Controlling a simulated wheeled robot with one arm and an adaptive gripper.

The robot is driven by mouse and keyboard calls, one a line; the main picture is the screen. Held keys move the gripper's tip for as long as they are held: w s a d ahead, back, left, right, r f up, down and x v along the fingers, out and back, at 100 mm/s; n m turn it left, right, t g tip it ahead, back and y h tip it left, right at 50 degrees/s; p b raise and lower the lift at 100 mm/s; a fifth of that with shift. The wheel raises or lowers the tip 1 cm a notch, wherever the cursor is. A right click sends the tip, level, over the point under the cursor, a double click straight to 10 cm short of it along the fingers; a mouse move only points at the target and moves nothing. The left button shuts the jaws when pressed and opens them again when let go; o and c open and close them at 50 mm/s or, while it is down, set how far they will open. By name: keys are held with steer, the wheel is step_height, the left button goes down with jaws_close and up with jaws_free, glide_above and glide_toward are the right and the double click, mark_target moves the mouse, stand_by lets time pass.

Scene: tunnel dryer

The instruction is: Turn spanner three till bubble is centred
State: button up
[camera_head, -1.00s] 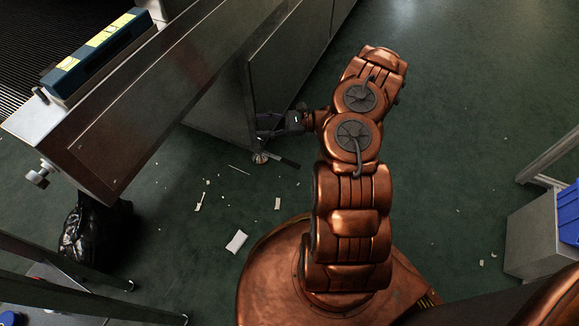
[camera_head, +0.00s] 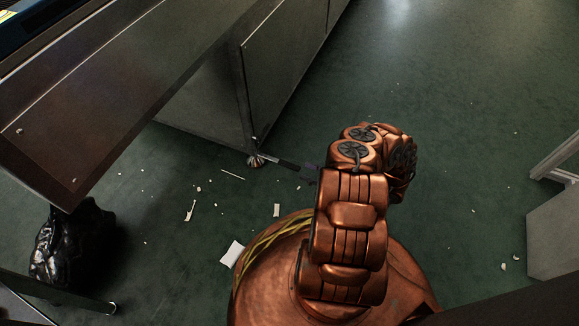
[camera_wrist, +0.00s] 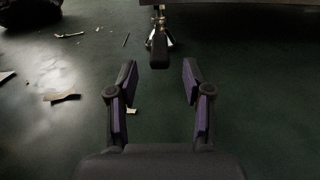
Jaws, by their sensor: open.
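A spanner (camera_head: 281,163) with a dark handle sits at the dryer's corner foot (camera_head: 255,160), its handle pointing right, low above the floor. In the wrist view the handle (camera_wrist: 159,50) points toward me, with the pale foot (camera_wrist: 172,43) behind it. My gripper (camera_wrist: 159,73) is open and empty; the handle's end lies just beyond and between its fingertips, with no contact visible. In the head view my gripper (camera_head: 309,173) is partly hidden by my arm, at the handle's right end. Only an edge of the teal and yellow level (camera_head: 18,28) shows; its bubble is out of view.
The dryer's metal side panel (camera_head: 285,75) rises above the foot. A black bag (camera_head: 70,240) lies at the left. Paper scraps (camera_head: 232,254) litter the green floor. A grey box (camera_head: 553,232) stands at the right.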

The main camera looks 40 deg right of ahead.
mark_target(278, 160)
steer(key=shift+b+x, duration=1.3)
steer(key=shift+x, duration=2.4)
jaws_close()
